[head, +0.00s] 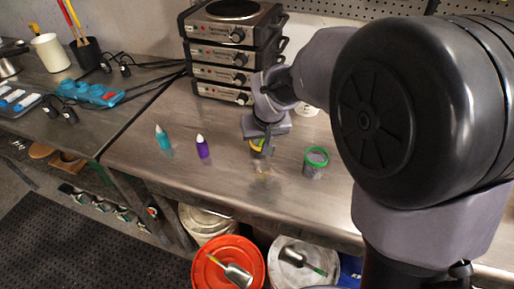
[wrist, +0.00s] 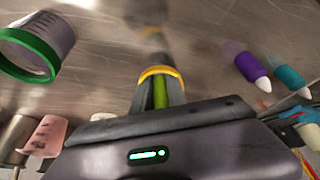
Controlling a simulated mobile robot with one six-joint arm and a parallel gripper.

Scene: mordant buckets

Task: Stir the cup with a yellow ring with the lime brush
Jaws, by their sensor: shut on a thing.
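My gripper (wrist: 158,98) is shut on the lime brush (wrist: 160,94), whose green handle shows between the dark fingers in the wrist view. The yellow ring of the cup (wrist: 158,71) shows as an arc just beyond the fingers. In the head view, the yellow ring (head: 257,149) is right below my gripper (head: 262,137), above the metal table. The lower end of the brush is hidden; it seems to point down at the cup, but how deep it reaches inside I cannot tell. The cup's body is clear and hard to make out.
A green-ringed cup (head: 315,163) stands to the right of my gripper. A purple bottle (head: 202,148) and a teal bottle (head: 162,139) stand to the left. Stacked hot plates (head: 222,55) are behind. The table front is clear, with buckets (head: 230,266) below its edge.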

